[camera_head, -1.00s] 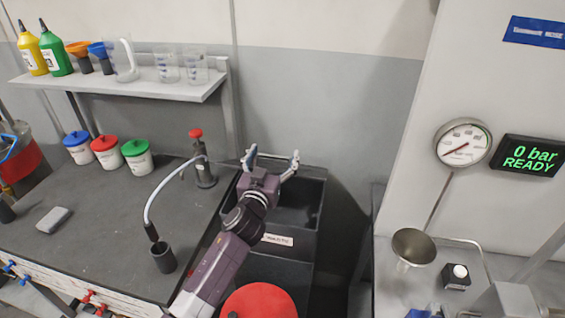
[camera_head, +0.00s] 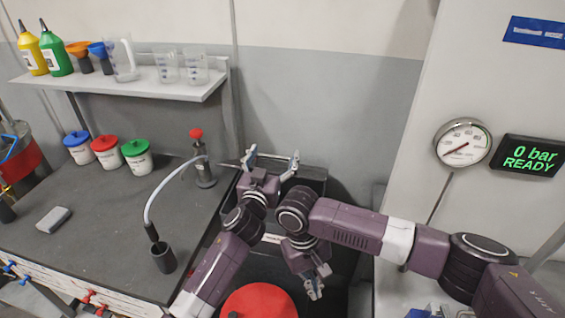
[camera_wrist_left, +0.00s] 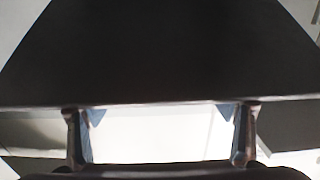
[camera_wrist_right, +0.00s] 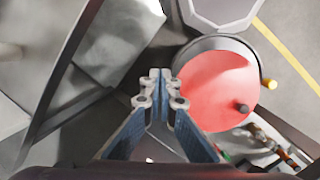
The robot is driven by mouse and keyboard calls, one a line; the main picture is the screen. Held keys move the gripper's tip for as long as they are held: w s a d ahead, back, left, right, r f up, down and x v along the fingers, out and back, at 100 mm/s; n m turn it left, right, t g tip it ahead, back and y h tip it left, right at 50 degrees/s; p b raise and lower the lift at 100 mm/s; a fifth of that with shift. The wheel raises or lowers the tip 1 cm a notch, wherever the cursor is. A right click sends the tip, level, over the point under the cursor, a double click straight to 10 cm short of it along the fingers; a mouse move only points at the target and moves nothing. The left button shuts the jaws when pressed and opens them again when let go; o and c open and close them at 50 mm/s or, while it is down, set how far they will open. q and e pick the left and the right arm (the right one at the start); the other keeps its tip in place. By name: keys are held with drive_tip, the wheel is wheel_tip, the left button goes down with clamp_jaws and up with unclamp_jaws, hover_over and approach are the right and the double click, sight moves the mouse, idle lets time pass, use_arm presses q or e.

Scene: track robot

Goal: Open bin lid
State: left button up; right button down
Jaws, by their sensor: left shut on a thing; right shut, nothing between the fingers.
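The dark bin (camera_head: 262,262) with a white label (camera_head: 272,238) stands right of the bench, partly hidden behind my arms. My left gripper (camera_head: 271,160) is at its back top edge, its fingers far apart but holding something, seemingly the bin lid. In the left wrist view a broad dark panel (camera_wrist_left: 160,55), seemingly this lid, fills the upper part, with the fingers (camera_wrist_left: 163,118) at both sides below it. I cannot tell the lid's exact angle. My right gripper (camera_head: 314,288) is shut and empty in front of the bin, pointing down; its closed fingers (camera_wrist_right: 160,82) show in the right wrist view.
A red round top (camera_head: 258,302) is just in front of the bin, left of my right gripper. A gauge (camera_head: 463,143) hangs right. My right arm crosses above the right counter.

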use_arm(q)
drive_tip(key=shift+f, duration=0.25)
use_arm(e)
drive_tip(key=w+d+r+m+t, duration=0.1)
drive_tip(key=w+d+r+m, duration=0.1)
drive_tip(key=w+d+r, duration=0.5)
use_arm(q)
drive_tip(key=shift+d, duration=0.1)
drive_tip(key=shift+r, duration=0.1)
use_arm(e)
wheel_tip(320, 180, up, 25)
drive_tip(key=n+t+y, duration=0.3)
drive_tip(key=n+t, duration=0.6)
drive_tip(key=n, duration=1.8)
hover_over(282, 171)
drive_tip(key=s+d, duration=0.3)
drive_tip(key=s, duration=0.1)
drive_tip(key=s+a+f+n+g+h, duration=0.1)
drive_tip(key=s+a+f+n+h, duration=0.1)
drive_tip(key=a+f+n, duration=0.25)
drive_tip(key=shift+m, duration=0.35)
drive_tip(key=x, duration=1)
drive_tip(key=shift+s+d+f, duration=0.1)
drive_tip(key=shift+d+f, duration=0.05)
drive_tip(key=shift+d, duration=0.15)
